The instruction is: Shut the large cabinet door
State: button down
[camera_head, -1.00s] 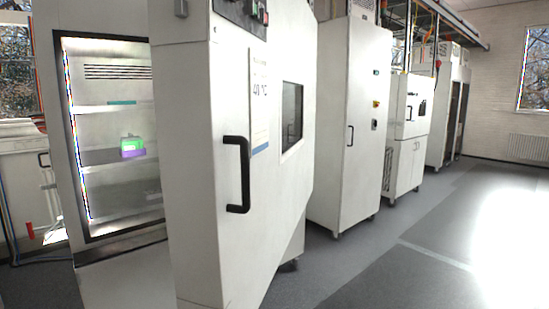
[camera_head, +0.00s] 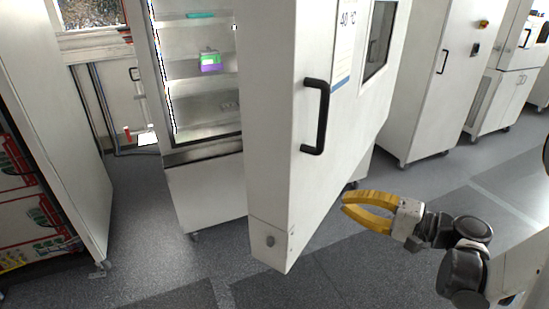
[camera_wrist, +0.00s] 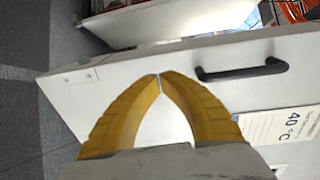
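The large white cabinet (camera_head: 205,195) stands left of centre in the head view, its lit shelves exposed. Its thick door (camera_head: 345,140) is open, standing out toward me and hiding the cabinet's right part. The door carries a black bar handle (camera_head: 318,115), a 40 °C label and a window. My gripper (camera_head: 344,203) has yellow curved fingers, tips together with nothing between them. It is low, to the right of the door's front edge and below the handle. In the wrist view the door (camera_wrist: 90,100) lies behind the fingers (camera_wrist: 160,76), with the handle (camera_wrist: 243,72) to their right; contact is unclear.
A small green and purple item (camera_head: 209,62) sits on a cabinet shelf. Another open-fronted white cabinet (camera_head: 60,130) stands at the left. More white cabinets (camera_head: 425,80) line the right. The grey floor (camera_head: 340,265) is clear in front.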

aim_at(292, 176)
jog(key=shift+y, duration=0.5)
jog(key=x, duration=0.4)
jog(key=r+b+x, duration=0.1)
jog(key=x, duration=0.4)
jog(key=b+x, duration=0.1)
jog(key=x, duration=0.3)
jog(key=shift+w+r, duration=0.2)
jog(key=shift+w, duration=0.25)
jog(key=shift+a, duration=0.1)
